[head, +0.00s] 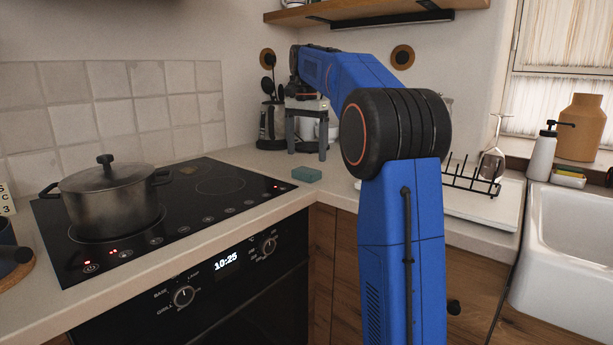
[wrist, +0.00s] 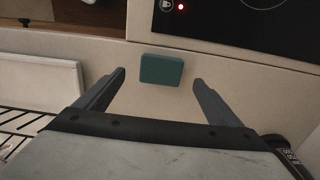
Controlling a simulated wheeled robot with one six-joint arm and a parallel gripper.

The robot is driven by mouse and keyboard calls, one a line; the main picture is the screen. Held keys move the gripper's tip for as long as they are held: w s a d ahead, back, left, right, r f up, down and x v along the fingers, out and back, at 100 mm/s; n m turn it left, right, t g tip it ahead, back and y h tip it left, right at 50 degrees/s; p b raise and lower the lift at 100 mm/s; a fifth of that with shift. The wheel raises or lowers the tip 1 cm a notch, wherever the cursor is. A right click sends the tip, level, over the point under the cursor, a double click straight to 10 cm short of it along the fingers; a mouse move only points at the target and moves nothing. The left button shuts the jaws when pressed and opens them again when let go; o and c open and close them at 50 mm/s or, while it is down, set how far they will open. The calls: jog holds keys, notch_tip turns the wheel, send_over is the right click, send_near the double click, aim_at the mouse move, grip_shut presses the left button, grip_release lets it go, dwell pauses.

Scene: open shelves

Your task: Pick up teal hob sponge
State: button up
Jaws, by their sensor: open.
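The teal sponge (head: 306,174) lies flat on the counter, just right of the hob's right corner. It also shows in the wrist view (wrist: 161,70), near the top middle, centred between my fingers and a little beyond their tips. My gripper (head: 308,148) points down over the counter, just behind the sponge in the head view. In the wrist view my gripper (wrist: 158,78) is open, with one finger to each side and nothing between them. The black hob (head: 200,187) is beside the sponge.
A lidded pot (head: 108,198) stands on the hob. Utensils in a holder (head: 270,115) stand behind my gripper. A dish rack (head: 470,180) is on the right, with the sink (head: 570,240) beyond it. The counter's front edge is close to the sponge.

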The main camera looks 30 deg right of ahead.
aim_at(306, 170)
jog(key=shift+w+d+f, duration=0.1)
jog(key=shift+f, duration=1.5)
jog(key=shift+w+d+f, duration=0.1)
jog(key=shift+f, duration=1.45)
jog(key=c, duration=1.1)
